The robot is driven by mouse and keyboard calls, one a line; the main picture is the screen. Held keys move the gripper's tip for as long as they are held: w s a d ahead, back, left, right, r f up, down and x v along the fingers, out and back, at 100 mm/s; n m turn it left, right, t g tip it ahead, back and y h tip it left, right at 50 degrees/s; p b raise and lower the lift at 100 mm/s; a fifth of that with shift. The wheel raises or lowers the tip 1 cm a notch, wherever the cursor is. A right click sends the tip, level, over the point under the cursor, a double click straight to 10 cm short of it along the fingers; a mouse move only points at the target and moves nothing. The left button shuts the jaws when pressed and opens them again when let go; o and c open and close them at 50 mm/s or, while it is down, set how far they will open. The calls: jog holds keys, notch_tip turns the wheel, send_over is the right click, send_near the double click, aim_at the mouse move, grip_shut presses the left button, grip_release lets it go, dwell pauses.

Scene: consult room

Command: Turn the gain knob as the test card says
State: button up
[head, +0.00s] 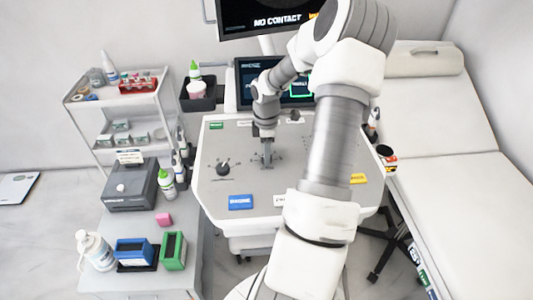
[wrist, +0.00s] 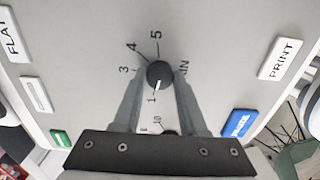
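The black knob (wrist: 160,74) sits on the console's white panel between my fingertips, its white pointer line towards the 1 of the scale. The scale's 3, 4 and 5 also show; a label beside it ends in "IN", the rest hidden by a finger. My gripper (wrist: 161,80) has one finger against each side of this knob. In the head view my gripper (head: 266,164) points down at the panel and covers the knob. A card (head: 130,156) with print too small to read stands on the grey box at the left.
Another black knob (head: 223,168) is left of my gripper. A blue key (head: 240,202) and a yellow key (head: 358,179) lie near the front edge. The upper monitor (head: 270,18) reads "NO CONTACT". A padded couch (head: 445,180) is at the right.

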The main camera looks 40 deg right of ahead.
grip_shut()
jog(key=shift+m, duration=0.3)
jog(key=m, duration=0.5)
jog(key=m+b, duration=0.1)
jog(key=m, duration=0.4)
jog(key=shift+m, duration=0.4)
jog(key=m, duration=0.6)
jog(key=shift+b, duration=0.35)
jog(key=m, duration=0.6)
jog(key=shift+m, duration=0.3)
